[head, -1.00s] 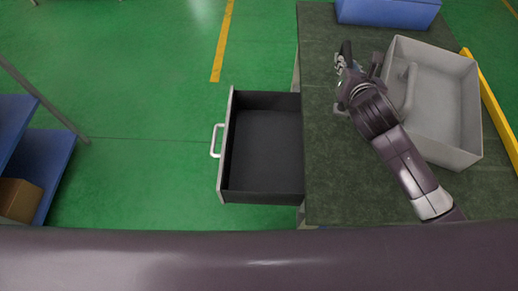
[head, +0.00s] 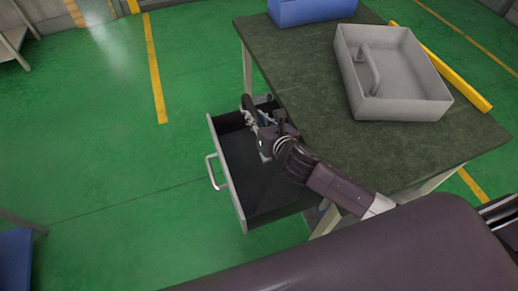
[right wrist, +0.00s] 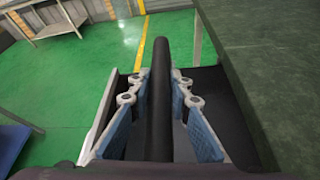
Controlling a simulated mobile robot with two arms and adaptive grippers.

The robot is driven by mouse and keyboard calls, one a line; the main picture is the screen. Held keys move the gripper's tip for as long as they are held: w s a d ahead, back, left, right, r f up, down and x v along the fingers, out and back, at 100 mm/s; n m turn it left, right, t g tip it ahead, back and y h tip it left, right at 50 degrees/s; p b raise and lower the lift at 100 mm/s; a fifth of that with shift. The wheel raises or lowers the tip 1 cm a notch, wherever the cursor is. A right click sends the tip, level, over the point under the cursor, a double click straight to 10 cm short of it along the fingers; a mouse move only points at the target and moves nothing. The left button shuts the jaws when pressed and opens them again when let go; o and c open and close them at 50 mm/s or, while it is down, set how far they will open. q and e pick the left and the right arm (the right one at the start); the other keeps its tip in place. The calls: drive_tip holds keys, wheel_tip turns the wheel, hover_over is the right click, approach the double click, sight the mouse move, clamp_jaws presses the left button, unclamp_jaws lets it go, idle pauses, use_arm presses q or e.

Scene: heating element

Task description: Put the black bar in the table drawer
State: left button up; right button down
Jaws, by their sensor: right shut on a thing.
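The black bar (head: 247,104) is held in my right gripper (head: 260,122), over the far part of the open table drawer (head: 226,172). In the right wrist view the bar (right wrist: 160,85) runs lengthwise between the two blue-padded fingers, its far end sticking out past them. The drawer has a dark interior, a light front and a handle, and is pulled out to the left of the table. The drawer floor that I can see is bare. I cannot tell how far the bar is above it. My left gripper is not in view.
The dark green tabletop (head: 330,125) lies right beside the gripper, its edge close to my right arm. On it are a grey tray (head: 405,108) with a curved grey part (head: 371,68), a blue bin (head: 310,10) and a yellow strip (head: 450,75). Open floor lies left of the drawer.

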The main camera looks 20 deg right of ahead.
drive_tip(key=shift+w+a+f+b, duration=0.1)
drive_tip(key=shift+f+b, duration=0.6)
drive_tip(key=shift+f, duration=2.65)
drive_tip(key=shift+a+f+b, duration=0.1)
drive_tip(key=shift+f+b, duration=0.55)
drive_tip(key=shift+f, duration=2.7)
drive_tip(key=shift+d+f, duration=0.1)
drive_tip(key=c, duration=1.9)
unclamp_jaws()
drive_tip(key=shift+f, duration=0.1)
drive_tip(key=shift+o, duration=0.7)
